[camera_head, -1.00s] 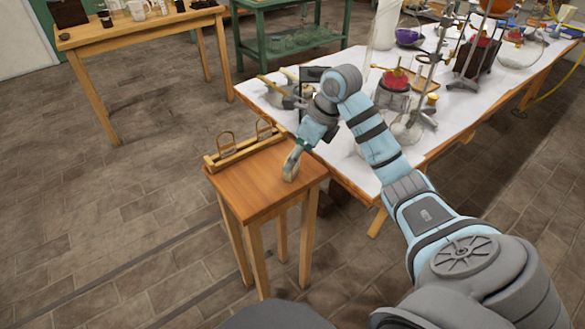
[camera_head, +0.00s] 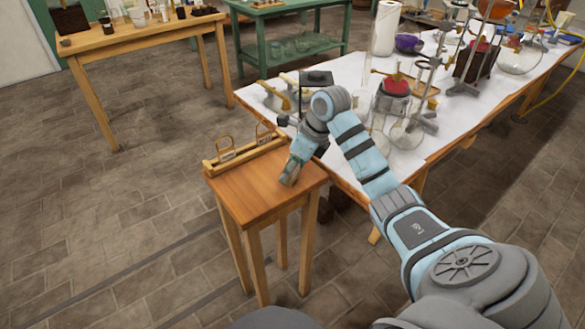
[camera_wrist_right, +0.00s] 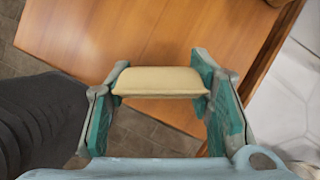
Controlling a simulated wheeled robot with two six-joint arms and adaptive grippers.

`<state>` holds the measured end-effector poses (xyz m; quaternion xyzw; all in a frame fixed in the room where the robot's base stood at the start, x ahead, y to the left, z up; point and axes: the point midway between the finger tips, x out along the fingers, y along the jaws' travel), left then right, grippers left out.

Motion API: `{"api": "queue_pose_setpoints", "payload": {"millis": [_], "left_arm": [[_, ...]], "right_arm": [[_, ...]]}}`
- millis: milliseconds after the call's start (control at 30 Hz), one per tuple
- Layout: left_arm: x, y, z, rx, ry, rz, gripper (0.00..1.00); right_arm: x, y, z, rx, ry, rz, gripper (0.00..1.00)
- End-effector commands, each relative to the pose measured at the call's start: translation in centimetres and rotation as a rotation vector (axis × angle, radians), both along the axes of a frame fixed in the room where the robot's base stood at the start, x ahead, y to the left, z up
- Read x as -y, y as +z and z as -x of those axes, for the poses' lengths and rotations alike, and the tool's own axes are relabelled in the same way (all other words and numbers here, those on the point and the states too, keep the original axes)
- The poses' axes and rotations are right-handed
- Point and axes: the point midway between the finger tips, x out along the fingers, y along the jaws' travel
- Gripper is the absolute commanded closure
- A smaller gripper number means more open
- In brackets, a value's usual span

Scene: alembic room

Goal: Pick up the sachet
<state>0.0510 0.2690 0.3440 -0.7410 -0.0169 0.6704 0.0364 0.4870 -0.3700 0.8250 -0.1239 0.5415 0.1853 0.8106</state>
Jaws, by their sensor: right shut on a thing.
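The sachet (camera_wrist_right: 160,81) is a small tan, pillow-like packet, seen in the right wrist view between the two teal fingers of my right gripper (camera_wrist_right: 158,95). The fingers press on its two ends and are shut on it. In the head view my right gripper (camera_head: 290,174) points down at the right part of the small wooden table (camera_head: 245,192). The sachet is mostly hidden there by the gripper, and I cannot tell whether it touches the tabletop. My left gripper is not in view.
A wooden rack with wire loops (camera_head: 243,151) stands along the small table's back edge. The long white-topped bench (camera_head: 345,172), with glassware and stands, adjoins on the right. The floor at left is clear.

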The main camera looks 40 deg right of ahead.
Motion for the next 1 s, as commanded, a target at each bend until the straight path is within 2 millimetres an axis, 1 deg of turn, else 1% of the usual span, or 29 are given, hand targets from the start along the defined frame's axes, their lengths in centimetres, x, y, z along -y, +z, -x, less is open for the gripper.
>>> {"api": "queue_pose_setpoints", "payload": {"millis": [167, 267, 367, 467, 500, 533, 600, 700, 833, 1000], "left_arm": [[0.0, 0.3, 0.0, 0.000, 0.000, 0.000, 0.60], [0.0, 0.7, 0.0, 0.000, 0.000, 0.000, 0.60], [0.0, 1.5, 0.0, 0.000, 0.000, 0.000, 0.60], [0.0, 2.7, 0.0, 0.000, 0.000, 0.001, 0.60], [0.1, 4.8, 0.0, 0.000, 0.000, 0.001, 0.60], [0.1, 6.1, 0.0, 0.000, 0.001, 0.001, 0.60], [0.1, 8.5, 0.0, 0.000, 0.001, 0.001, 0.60], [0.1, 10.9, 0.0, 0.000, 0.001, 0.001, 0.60], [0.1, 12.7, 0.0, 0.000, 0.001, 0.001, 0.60], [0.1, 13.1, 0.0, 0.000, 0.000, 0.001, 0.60]], "right_arm": [[0.0, 0.9, 0.0, 0.000, 0.001, 0.000, 0.74], [0.0, 2.5, -0.1, 0.002, 0.001, 0.000, 0.74], [0.0, 5.3, -0.1, 0.005, 0.000, 0.001, 0.74], [0.0, 9.5, -0.1, 0.007, 0.001, 0.001, 0.74], [0.0, 11.9, 0.0, 0.003, 0.001, 0.000, 0.74], [0.0, 13.4, 0.0, 0.002, 0.000, 0.000, 0.74], [0.0, 15.7, 0.0, 0.001, 0.000, 0.000, 0.74], [0.0, 18.1, 0.0, 0.002, 0.000, -0.001, 0.74], [0.0, 19.8, 0.0, 0.001, 0.000, 0.000, 0.74], [0.0, 20.2, 0.0, 0.001, 0.000, 0.000, 0.74]]}}
